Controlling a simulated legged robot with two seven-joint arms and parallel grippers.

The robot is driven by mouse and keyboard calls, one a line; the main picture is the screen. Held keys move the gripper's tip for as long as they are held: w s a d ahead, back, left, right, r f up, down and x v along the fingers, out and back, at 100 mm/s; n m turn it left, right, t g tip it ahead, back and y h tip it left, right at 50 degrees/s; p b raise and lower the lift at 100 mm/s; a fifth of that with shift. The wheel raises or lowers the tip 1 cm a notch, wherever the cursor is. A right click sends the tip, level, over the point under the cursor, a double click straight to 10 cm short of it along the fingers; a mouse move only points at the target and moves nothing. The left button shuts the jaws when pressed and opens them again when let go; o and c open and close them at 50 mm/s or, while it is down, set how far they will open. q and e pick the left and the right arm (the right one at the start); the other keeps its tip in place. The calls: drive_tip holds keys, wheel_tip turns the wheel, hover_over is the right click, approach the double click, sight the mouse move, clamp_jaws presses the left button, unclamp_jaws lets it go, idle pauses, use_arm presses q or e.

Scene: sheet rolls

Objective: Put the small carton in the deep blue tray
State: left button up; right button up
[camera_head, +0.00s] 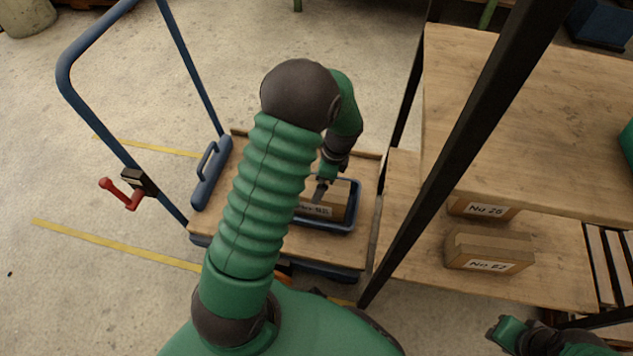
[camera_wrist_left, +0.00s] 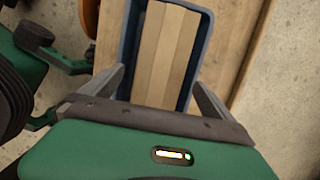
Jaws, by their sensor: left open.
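The small brown carton (camera_head: 337,206) with a white label lies inside the deep blue tray (camera_head: 330,227) on the cart. My left gripper (camera_head: 321,191) reaches down over the carton. In the left wrist view my left gripper (camera_wrist_left: 160,85) has its fingers spread wide, with the carton (camera_wrist_left: 165,52) showing between and beyond them, inside the walls of the tray (camera_wrist_left: 201,50). No grip on the carton shows. My left arm hides part of the tray and carton in the head view. My right gripper (camera_head: 505,334) is low at the right, its jaws unclear.
The wooden cart deck (camera_head: 365,190) has a blue push frame and a blue handled thing (camera_head: 211,173) at its left edge. A wooden rack (camera_head: 530,110) with a dark post stands right of the cart. Its lower shelf holds two labelled cartons (camera_head: 487,250) (camera_head: 483,207).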

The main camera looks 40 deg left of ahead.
use_arm(q)
drive_tip(key=shift+v, duration=1.2)
drive_tip(key=s+d+r+n+t+h, duration=0.1)
drive_tip(key=s+d+r+n+t, duration=0.1)
drive_tip(key=s+d+r+n, duration=0.2)
drive_tip(key=s+d+r+n+t+h, duration=0.1)
drive_tip(key=s+d+r+n, duration=0.3)
drive_tip(key=d+n, duration=0.4)
drive_tip(key=s+d, duration=0.1)
drive_tip(key=d, duration=0.2)
drive_tip(key=shift+s+t, duration=0.3)
drive_tip(key=shift+t, duration=0.1)
use_arm(e)
drive_tip(key=shift+r, duration=0.55)
use_arm(q)
drive_tip(key=shift+a+r, duration=0.1)
drive_tip(key=shift+r, duration=0.05)
use_arm(e)
drive_tip(key=shift+r, duration=0.1)
